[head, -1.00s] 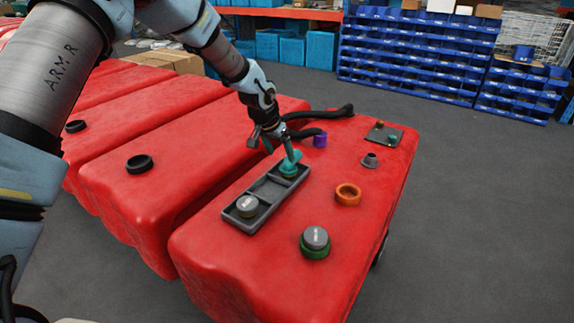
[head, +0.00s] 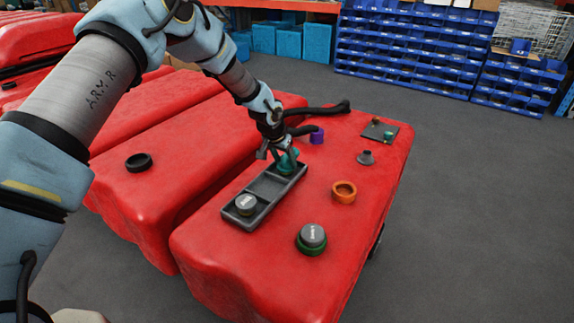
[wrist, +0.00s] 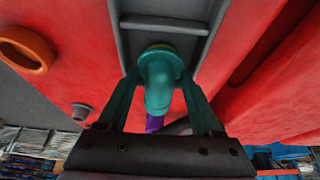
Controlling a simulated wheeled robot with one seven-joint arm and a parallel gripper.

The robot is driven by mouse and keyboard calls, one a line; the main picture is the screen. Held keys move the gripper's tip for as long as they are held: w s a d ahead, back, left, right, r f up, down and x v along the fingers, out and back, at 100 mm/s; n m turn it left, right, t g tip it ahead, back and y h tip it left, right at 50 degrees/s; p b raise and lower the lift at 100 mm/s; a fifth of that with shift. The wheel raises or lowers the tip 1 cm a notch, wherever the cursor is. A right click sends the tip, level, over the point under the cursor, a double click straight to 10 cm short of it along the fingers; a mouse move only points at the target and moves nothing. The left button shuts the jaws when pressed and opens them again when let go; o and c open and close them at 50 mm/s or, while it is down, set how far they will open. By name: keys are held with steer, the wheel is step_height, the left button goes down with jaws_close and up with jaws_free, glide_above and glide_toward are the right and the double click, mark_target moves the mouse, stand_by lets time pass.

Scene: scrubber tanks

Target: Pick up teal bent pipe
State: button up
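The teal bent pipe (head: 288,161) stands in the far end compartment of a grey divided tray (head: 257,196) on the nearest red tank. In the wrist view the pipe (wrist: 160,82) is between the two fingers of my gripper (wrist: 160,76), with a visible gap on each side. My gripper (head: 283,158) is open around the pipe and reaches down over the tray. In the head view the fingers partly hide the pipe.
A grey-capped round piece (head: 246,203) sits in the tray's near end. An orange ring (head: 344,192), a green-based grey cap (head: 312,238), a small grey funnel-like piece (head: 366,157), a purple piece (head: 317,136) and black hoses (head: 320,110) are nearby on the tank (head: 215,250).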

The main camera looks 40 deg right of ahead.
jaws_close()
stand_by(0.3)
